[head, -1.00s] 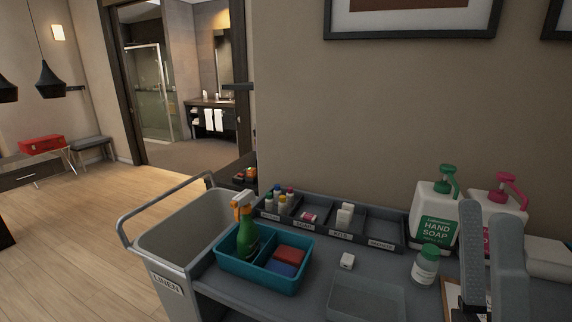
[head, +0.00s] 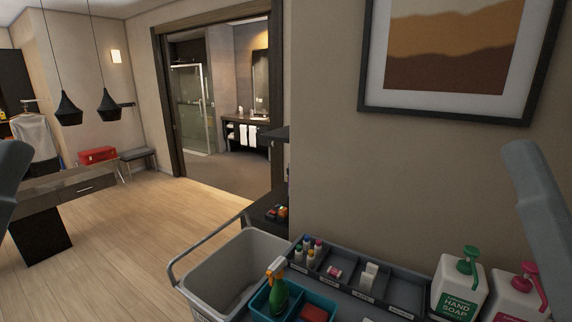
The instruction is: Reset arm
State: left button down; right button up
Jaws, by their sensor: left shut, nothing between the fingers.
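The grey end of my left arm (head: 10,180) shows at the left edge, in front of the desk. Its fingertips cannot be made out in the picture. My right arm (head: 545,210) crosses the right edge, in front of the wall and over the pink-pump bottle (head: 515,300). Its gripper is outside the picture. Neither arm is seen touching anything on the cart.
The linen bin (head: 215,275) stands beside the teal caddy (head: 262,308), which holds a green spray bottle (head: 279,293). A divided tray (head: 400,292) of small items lies behind. A hand soap bottle (head: 459,288) stands right. Open floor (head: 150,215) lies left.

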pick_arm(q)
notch_tip(320, 180, up, 18)
jog(key=p, duration=1.4)
pick_arm(e)
notch_tip(320, 180, up, 18)
pick_arm(q)
jog(key=shift+f, duration=0.1)
pick_arm(e)
jog(key=shift+f, duration=0.1)
